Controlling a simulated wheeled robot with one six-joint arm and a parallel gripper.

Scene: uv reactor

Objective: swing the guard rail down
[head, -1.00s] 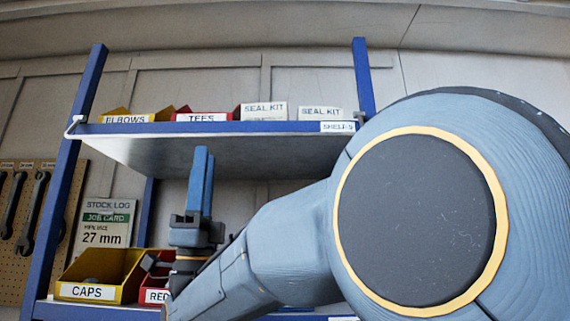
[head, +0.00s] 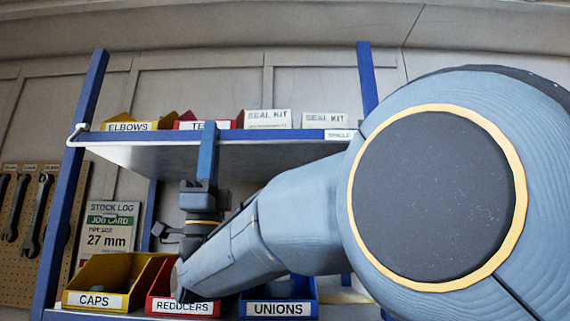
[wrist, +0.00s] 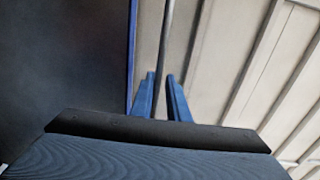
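The guard rail shows in the head view as a pale bent bar (head: 76,134) at the left end of the upper shelf (head: 130,137); I cannot make out the rest of it there. My gripper (head: 209,126) points upward, its blue fingers overlapping the shelf's front edge near the tees bin. In the wrist view my gripper (wrist: 161,78) is open, with two blue fingers apart. A thin grey rod (wrist: 165,35), seemingly the rail, runs between them in the picture with gaps at both sides. I cannot tell whether it touches them or lies beyond.
Elbows (head: 128,126) and tees (head: 186,125) bins and seal kit boxes (head: 268,119) stand on the upper shelf. Caps (head: 95,299), reducers (head: 183,307) and unions (head: 278,308) bins stand below. Blue posts (head: 72,190) frame the rack. A stock log sign (head: 108,235) hangs behind.

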